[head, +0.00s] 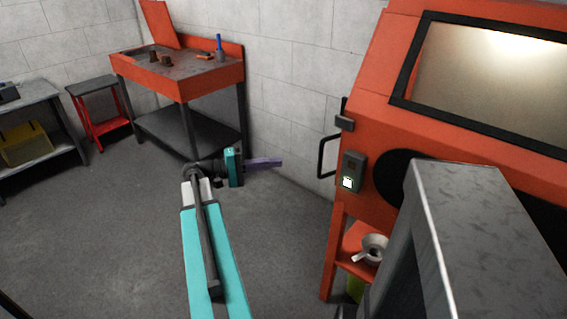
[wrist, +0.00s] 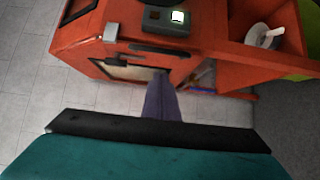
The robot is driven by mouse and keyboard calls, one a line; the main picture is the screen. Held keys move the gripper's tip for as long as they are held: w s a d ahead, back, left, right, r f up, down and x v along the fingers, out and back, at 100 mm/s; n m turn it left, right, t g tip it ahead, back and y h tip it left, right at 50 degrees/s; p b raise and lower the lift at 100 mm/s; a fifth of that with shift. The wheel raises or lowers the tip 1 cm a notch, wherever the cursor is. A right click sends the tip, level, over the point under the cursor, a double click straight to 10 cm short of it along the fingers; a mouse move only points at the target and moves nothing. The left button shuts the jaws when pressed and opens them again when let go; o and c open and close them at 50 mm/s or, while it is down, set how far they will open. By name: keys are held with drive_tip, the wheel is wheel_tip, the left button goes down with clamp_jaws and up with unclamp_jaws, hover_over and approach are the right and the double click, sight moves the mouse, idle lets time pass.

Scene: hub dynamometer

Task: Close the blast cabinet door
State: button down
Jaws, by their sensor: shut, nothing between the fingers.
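The orange blast cabinet (head: 360,95) stands at the right in the head view, with a large dark-framed window. A dark loop-shaped handle (head: 321,157) projects from its left side, below a small grey block (head: 345,122). I cannot tell how far the door is open. My gripper (head: 280,162) points right toward the handle, apparently with a gap between. Its purple fingers are shut and empty. In the wrist view, my gripper (wrist: 162,76) points at the cabinet (wrist: 85,50), near a dark-edged pale area on its side; contact is unclear.
A control box (head: 352,172) with a lit panel is on the cabinet. A grey metal structure (head: 475,215) blocks the right foreground. An orange workbench (head: 180,85), a red stand (head: 95,110) and a grey table (head: 35,95) stand behind, at left. The floor between is clear.

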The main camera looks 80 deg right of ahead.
drive_tip(key=shift+v, duration=0.8)
drive_tip(key=shift+a, duration=0.1)
